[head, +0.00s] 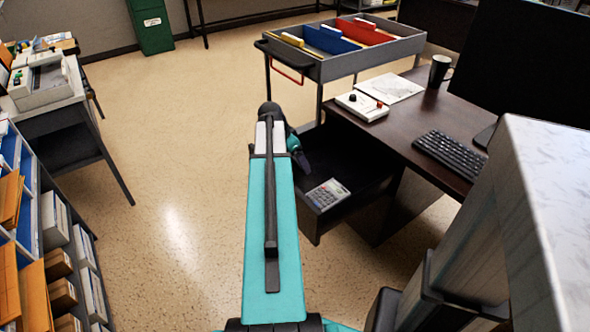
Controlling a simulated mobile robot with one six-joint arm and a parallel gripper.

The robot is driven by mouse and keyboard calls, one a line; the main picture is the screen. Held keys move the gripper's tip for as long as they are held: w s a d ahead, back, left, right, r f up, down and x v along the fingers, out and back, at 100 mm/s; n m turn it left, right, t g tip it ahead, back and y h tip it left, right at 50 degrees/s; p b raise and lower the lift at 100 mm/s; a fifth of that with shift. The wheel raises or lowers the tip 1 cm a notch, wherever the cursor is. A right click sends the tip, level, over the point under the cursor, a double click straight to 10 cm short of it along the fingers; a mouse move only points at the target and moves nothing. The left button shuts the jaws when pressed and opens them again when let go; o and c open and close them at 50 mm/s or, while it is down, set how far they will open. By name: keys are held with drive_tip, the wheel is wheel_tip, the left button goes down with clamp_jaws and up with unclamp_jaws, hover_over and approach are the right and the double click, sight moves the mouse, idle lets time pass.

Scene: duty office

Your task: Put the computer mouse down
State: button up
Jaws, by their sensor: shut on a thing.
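My arm reaches forward to the open drawer (352,208) under the desk. My gripper (303,162) is at the arm's far end, dark and small, over the drawer's left part. It is shut on the computer mouse, but the mouse cannot be told apart from the dark fingers in this view. A grey calculator (327,194) lies in the drawer's front part, just below and right of my gripper in the picture. The rest of the drawer floor that shows looks dark and bare.
A file cart (345,68) stands behind. Shelves (50,215) line the left; the floor between is clear.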

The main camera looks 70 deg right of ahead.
sight(295, 175)
drive_tip(key=shift+f, duration=0.25)
drive_tip(key=shift+f, duration=1.9)
drive_tip(key=shift+f, duration=0.1)
drive_tip(key=o, duration=1)
drive_tip(key=v, duration=1.2)
drive_tip(key=shift+s, duration=0.1)
